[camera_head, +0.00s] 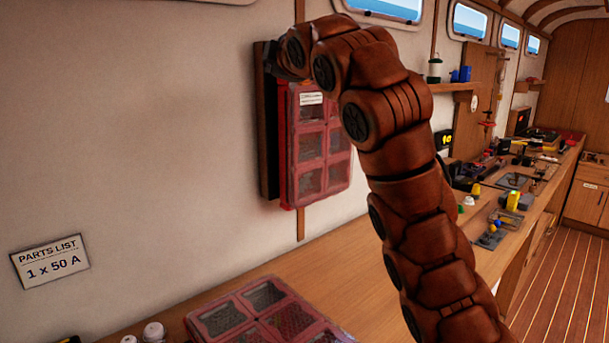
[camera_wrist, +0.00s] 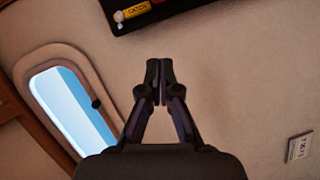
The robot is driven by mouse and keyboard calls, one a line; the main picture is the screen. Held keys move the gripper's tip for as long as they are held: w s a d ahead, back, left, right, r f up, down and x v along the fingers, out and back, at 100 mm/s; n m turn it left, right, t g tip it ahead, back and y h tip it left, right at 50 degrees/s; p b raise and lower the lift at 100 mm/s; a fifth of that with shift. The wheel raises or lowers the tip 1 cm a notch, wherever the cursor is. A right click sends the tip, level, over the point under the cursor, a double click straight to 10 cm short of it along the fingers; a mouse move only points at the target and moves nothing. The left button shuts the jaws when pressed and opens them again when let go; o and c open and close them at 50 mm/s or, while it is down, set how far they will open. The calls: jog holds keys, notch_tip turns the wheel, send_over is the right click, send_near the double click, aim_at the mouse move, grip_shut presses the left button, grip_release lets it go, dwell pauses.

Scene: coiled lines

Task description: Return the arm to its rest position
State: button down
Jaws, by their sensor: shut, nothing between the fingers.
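My brown segmented arm rises through the middle of the head view and bends left at its top, in front of the wall. My gripper (camera_wrist: 159,82) shows in the wrist view with its two dark fingers together and nothing between them. It points at the bare cream wall, apart from any object. In the head view the gripper itself cannot be made out.
A red compartment case (camera_head: 322,145) hangs on the wall, partly behind my arm. Another red case (camera_head: 262,316) lies on the wooden counter (camera_head: 338,255). Tools crowd the counter at right. A parts list sign (camera_head: 50,262) is on the wall. The wrist view shows a window (camera_wrist: 72,105).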

jog(key=w+d+f+m+h, duration=0.1)
jog(key=w+d+m, duration=0.1)
jog(key=w+d+f+m+g+h, duration=0.1)
jog(key=w+d+f+h, duration=0.1)
jog(key=shift+w+d+f+m+h, duration=0.1)
jog(key=shift+d+f+m+h, duration=0.05)
jog(key=shift+f+m+h, duration=0.2)
jog(key=s+d+f+m+g+h, duration=0.25)
jog(key=s+d+f+m, duration=0.3)
jog(key=d+f, duration=0.35)
jog(key=s+d+f+m+g+h, duration=0.2)
jog(key=s+d+f+m+g, duration=0.35)
jog(key=d, duration=0.55)
jog(key=s+f+m+g, duration=0.1)
jog(key=s+f+g, duration=0.1)
jog(key=s+f, duration=0.8)
jog(key=s+f+m+g+y+p, duration=0.1)
jog(key=s+f+m+g, duration=0.1)
jog(key=s+f, duration=0.8)
jog(key=s+f+m+g, duration=0.2)
jog(key=s+f, duration=0.7)
jog(key=s, duration=1.2)
jog(key=shift+f+g+y+p, duration=0.3)
jog(key=shift+f+g, duration=0.1)
jog(key=shift+g, duration=0.5)
